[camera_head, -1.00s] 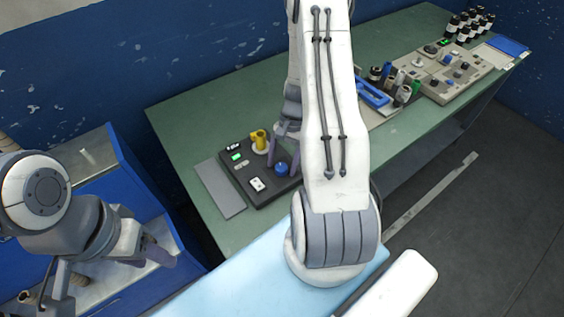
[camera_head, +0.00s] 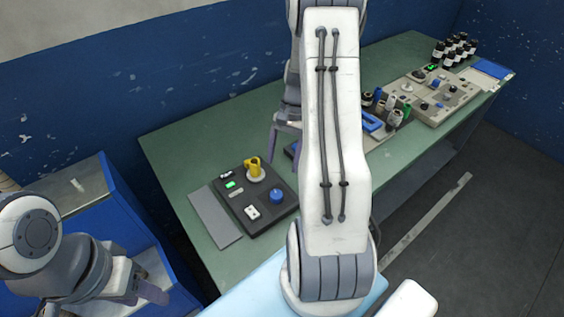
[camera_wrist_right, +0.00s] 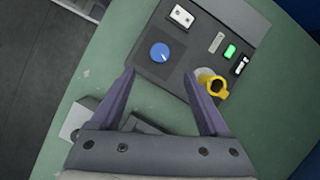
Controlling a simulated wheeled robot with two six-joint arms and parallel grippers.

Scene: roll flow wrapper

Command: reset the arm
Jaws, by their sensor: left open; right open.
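My right gripper (camera_wrist_right: 172,100) is open and empty in the right wrist view, its two purple-grey fingers spread above the near edge of a dark control box. In the head view the right gripper (camera_head: 284,135) hangs beyond the box, partly hidden by my right arm. The control box (camera_head: 238,189) has a blue knob (camera_head: 277,196), a yellow part (camera_head: 253,166) on a pale round base, a green-lit display and a white switch. The yellow part (camera_wrist_right: 216,87) shows just right of the right finger. My left gripper (camera_head: 150,292) is open at the lower left, near the blue cabinet.
The green table (camera_head: 190,150) runs to the back right. A grey plate (camera_head: 214,217) lies left of the control box. A blue rack (camera_head: 371,122), several bottles (camera_head: 458,48) and a beige panel (camera_head: 440,98) stand farther right. A blue cabinet (camera_head: 120,210) stands at the left.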

